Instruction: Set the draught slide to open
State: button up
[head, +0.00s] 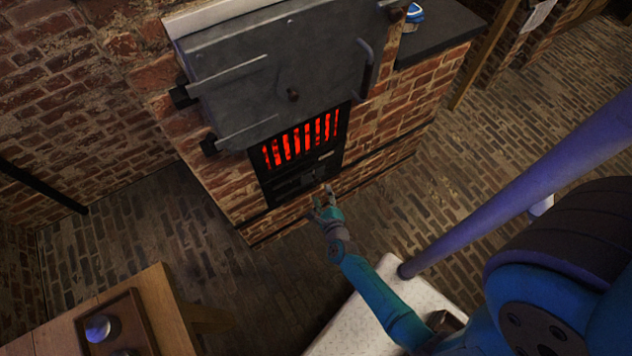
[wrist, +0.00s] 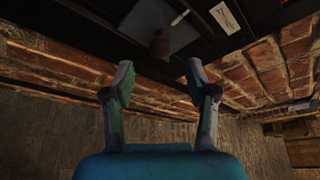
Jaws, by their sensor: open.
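The draught slide is in the black metal front below the glowing grate of the brick furnace. In the head view this dark slide panel (head: 292,184) is small, and my gripper stands just in front of its lower right side. In the wrist view a brown rounded knob (wrist: 160,45) sticks out from the black front, ahead of and between my fingertips. A short white mark (wrist: 179,18) and a pale label (wrist: 225,17) are on the black front. My gripper (head: 325,203) is open and empty, and its two fingers (wrist: 159,78) appear apart from the knob. I cannot tell the slide's setting.
The glowing red grate (head: 302,139) sits just above the slide. A heavy grey door (head: 265,75) with strap hinges and a handle is above that. A wooden table (head: 65,335) with a tray is at lower left. The brick floor before the furnace is clear.

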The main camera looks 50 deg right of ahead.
aim_at(318, 184)
jog(key=shift+x, duration=3.45)
grip_shut()
